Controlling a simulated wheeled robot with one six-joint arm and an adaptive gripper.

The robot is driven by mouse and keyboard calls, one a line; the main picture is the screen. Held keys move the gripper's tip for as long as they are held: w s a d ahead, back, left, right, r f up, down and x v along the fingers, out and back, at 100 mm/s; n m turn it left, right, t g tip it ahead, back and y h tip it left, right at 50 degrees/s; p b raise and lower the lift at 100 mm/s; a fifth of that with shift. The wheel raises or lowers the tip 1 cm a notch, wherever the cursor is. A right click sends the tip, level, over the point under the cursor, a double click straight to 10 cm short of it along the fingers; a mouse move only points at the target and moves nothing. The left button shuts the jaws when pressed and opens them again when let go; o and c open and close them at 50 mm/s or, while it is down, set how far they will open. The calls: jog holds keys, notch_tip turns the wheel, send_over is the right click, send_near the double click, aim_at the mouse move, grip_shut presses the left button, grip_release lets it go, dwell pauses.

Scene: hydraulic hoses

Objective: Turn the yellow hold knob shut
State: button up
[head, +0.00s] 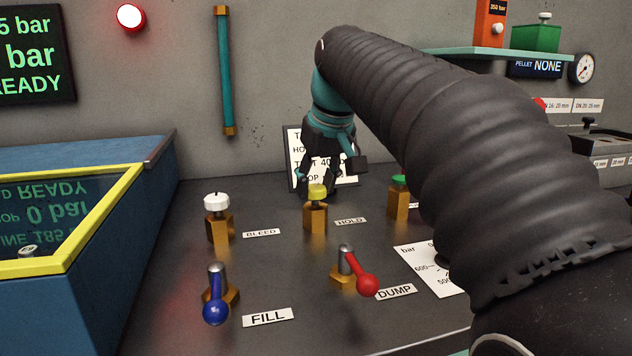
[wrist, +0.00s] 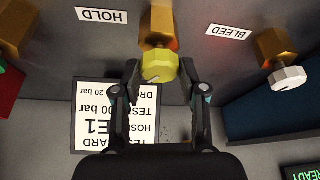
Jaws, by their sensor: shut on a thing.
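The yellow hold knob (head: 317,191) tops a brass valve body (head: 315,215) beside the HOLD label (head: 351,222) in the head view. My gripper (head: 318,188) comes down over it from behind and above. In the wrist view the yellow knob (wrist: 159,66) sits between the two fingers of my gripper (wrist: 162,72), with a dark mark on its face. My gripper is shut on the knob. The fingers partly cover its sides, and the exact contact is hard to make out.
A white bleed knob (head: 217,202) stands to the left, a green knob (head: 399,181) to the right. The blue fill lever (head: 216,300) and red dump lever (head: 362,275) are in front. A printed card (wrist: 116,115) stands behind. A yellow-rimmed blue tank (head: 80,262) borders the left.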

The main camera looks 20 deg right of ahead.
jog(key=m+h, duration=0.2)
jog(key=m, duration=0.3)
jog(key=shift+a, duration=0.15)
jog(key=m+h, duration=0.1)
jog(key=m, duration=0.2)
jog(key=m+g+h, duration=0.1)
jog(key=m, duration=0.2)
jog(key=shift+w+a, duration=0.1)
dwell(0.3)
jog(key=o, duration=1.1)
jog(key=shift+o, duration=0.2)
jog(key=v, duration=1.2)
